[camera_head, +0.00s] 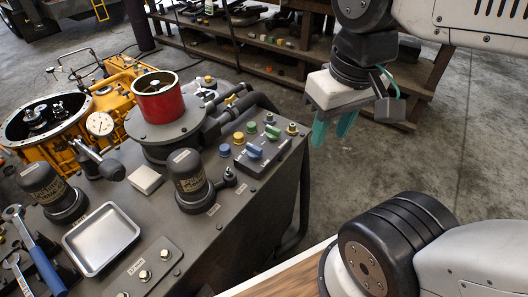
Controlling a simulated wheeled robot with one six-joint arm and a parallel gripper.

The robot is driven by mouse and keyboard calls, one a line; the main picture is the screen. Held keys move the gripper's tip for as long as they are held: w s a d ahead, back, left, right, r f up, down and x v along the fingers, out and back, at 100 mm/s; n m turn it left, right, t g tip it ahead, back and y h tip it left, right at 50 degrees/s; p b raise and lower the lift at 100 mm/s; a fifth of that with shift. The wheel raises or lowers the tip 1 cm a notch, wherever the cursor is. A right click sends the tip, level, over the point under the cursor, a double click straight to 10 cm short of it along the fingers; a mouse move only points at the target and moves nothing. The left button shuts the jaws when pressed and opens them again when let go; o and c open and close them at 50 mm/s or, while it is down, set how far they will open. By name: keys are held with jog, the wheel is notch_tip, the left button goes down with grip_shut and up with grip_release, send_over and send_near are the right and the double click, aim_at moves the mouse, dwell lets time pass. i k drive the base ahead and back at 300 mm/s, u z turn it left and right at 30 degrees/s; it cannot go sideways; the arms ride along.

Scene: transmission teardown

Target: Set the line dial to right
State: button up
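A dark control panel (264,165) sits on the right part of the grey bench top. It carries a blue-handled dial (254,151) near its front and a green-handled dial (272,132) farther back. Their labels are too small to read, so I cannot tell which is the line dial or which setting each handle points to. My gripper (333,134) hangs in the air to the right of the panel in the picture, fingers down. Its two teal fingers are apart with nothing between them. It touches neither dial.
A metal tray (103,236) lies at front left. Floor right of the bench is clear.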

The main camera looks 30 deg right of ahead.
aim_at(253, 152)
jog(key=k, duration=1.1)
jog(key=u, duration=0.75)
jog(key=i, duration=1.05)
jog(key=z, duration=0.5)
